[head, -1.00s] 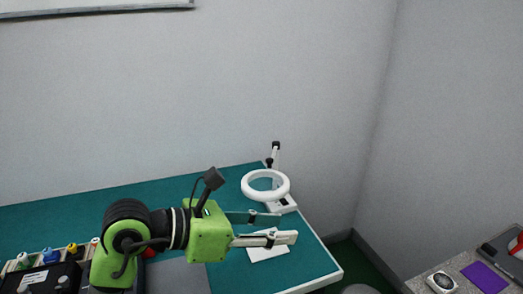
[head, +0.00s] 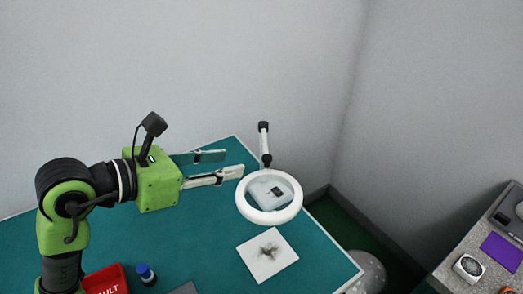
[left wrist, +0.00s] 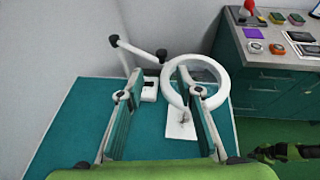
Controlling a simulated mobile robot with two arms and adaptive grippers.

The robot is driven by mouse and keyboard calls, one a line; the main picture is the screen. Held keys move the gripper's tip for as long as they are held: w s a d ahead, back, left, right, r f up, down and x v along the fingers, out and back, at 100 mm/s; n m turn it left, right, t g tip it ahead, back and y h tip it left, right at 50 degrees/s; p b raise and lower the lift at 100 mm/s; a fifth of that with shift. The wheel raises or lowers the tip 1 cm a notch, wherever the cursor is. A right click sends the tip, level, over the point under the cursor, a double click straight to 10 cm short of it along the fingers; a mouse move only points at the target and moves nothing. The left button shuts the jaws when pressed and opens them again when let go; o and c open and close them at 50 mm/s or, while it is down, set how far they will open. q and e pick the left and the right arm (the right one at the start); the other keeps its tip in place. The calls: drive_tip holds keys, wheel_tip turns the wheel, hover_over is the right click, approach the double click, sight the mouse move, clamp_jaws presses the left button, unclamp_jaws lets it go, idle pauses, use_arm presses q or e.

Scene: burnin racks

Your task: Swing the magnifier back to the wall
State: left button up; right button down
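The magnifier has a white ring (head: 243,207) around a clear lens. Its jointed white arm (head: 265,145) with dark joints rises behind it. Its pale base shows through the lens. In the left wrist view the ring (left wrist: 223,92) is at the upper right, partly behind one finger, and the arm (left wrist: 140,50) is at the upper left. My left gripper (head: 232,163) is open and empty, just left of the ring in the head view; I cannot tell if a finger touches it. A green and black part of my right arm may show at the lower right in the wrist view.
A white card (head: 262,264) with a dark spot lies on the green bench top (head: 205,235). A red bin (head: 106,280) and a blue-capped bottle (head: 146,274) are at the front left. The grey wall (head: 200,70) is behind. A speckled counter (head: 450,278) stands at the right.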

sight(264, 158)
use_arm(q)
drive_tip(key=p+x, duration=0.3)
drive_tip(key=x, duration=0.8)
drive_tip(key=shift+d, duration=0.15)
drive_tip(key=shift+w+d+f, duration=0.35)
drive_tip(key=shift+d+f, duration=0.05)
drive_tip(key=shift+d, duration=0.1)
clamp_jaws()
